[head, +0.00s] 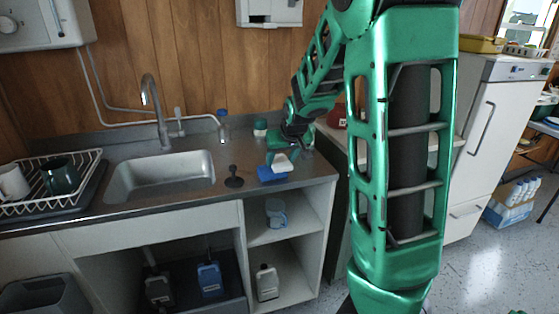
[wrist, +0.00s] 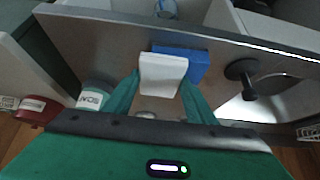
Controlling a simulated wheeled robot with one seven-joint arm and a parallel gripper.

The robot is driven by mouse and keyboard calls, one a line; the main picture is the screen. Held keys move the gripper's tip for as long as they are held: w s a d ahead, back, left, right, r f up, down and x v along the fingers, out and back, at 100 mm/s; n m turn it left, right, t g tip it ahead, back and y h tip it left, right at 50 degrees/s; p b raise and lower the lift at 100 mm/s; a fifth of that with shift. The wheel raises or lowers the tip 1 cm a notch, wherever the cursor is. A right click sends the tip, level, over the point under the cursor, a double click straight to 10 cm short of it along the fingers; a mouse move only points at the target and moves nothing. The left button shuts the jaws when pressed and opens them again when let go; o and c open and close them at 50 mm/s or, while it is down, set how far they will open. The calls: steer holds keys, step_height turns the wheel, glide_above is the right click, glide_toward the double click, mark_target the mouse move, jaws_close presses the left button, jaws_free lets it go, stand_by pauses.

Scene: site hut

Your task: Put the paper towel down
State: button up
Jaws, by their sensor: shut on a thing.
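My gripper (head: 285,155) is over the right end of the counter, near its front edge. In the wrist view its two green fingers (wrist: 162,92) are shut on a white, blocky piece that looks like the paper towel (wrist: 163,74). The paper towel also shows in the head view (head: 282,161). A blue block (wrist: 182,62) lies right beside or under it, toward the counter's front edge; it also shows in the head view (head: 272,174). I cannot tell whether the white piece touches the blue one or the counter (head: 205,199).
A dark plunger-like thing (head: 234,178) stands between the blue block and the sink (head: 160,177). A jar labelled soda (wrist: 93,96) stands close to my fingers. A red tin (wrist: 38,109) is farther left in the wrist view. A mug (head: 276,212) sits on the shelf below.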

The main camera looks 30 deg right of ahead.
steer(key=shift+f, duration=0.2)
steer(key=o, duration=0.9)
steer(key=shift+f, duration=0.1)
steer(key=shift+a, duration=0.1)
